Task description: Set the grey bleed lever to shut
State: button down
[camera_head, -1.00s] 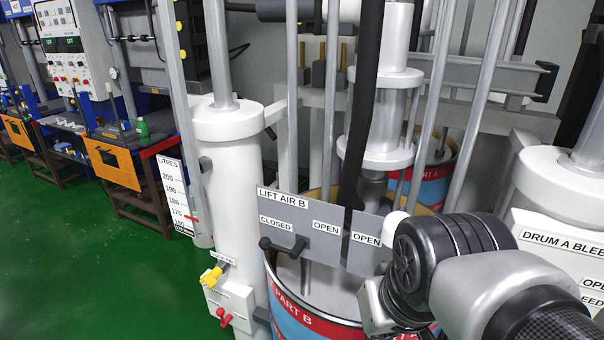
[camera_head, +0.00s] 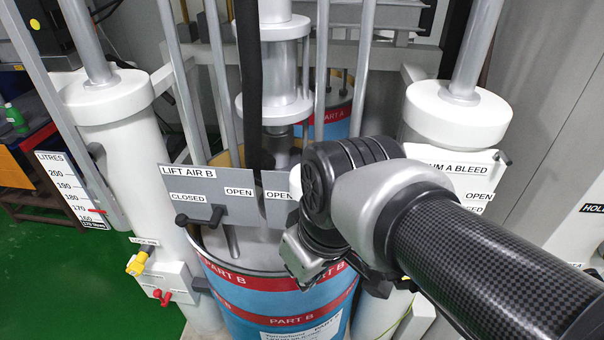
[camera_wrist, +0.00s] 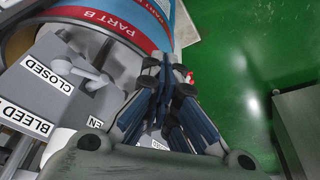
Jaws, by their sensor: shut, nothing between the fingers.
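The wrist view shows a grey lever (camera_wrist: 92,72) on a grey plate beside an upside-down CLOSED label (camera_wrist: 45,73). A BLEED label (camera_wrist: 25,119) is close by. I cannot tell for certain whether this is the bleed lever. My gripper (camera_wrist: 166,66) is shut and empty, with its fingers to the right of that lever and apart from it in the picture.
The LIFT AIR B plate (camera_head: 205,188) carries a black lever (camera_head: 190,219) below its CLOSED label. The Part B drum (camera_head: 235,290) stands beneath my wrist. White columns (camera_head: 125,140) flank it. Yellow (camera_head: 138,263) and red (camera_head: 161,297) handles sit at lower left.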

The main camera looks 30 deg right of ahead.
jog(key=w+d+r+n+g+y+p, duration=0.15)
jog(key=w+d+r+n+p, duration=0.25)
jog(key=w+d+r+p, duration=0.4)
jog(key=w+d+r+n+g+y+p, duration=0.1)
jog(key=w+d+r+n+y+p, duration=0.4)
jog(key=p, duration=0.6)
notch_tip(320, 180, down, 15)
jog(key=s+a+m+h, duration=0.1)
jog(key=a+h, duration=0.1)
jog(key=shift+s, duration=0.35)
jog(key=shift+d+f, duration=0.1)
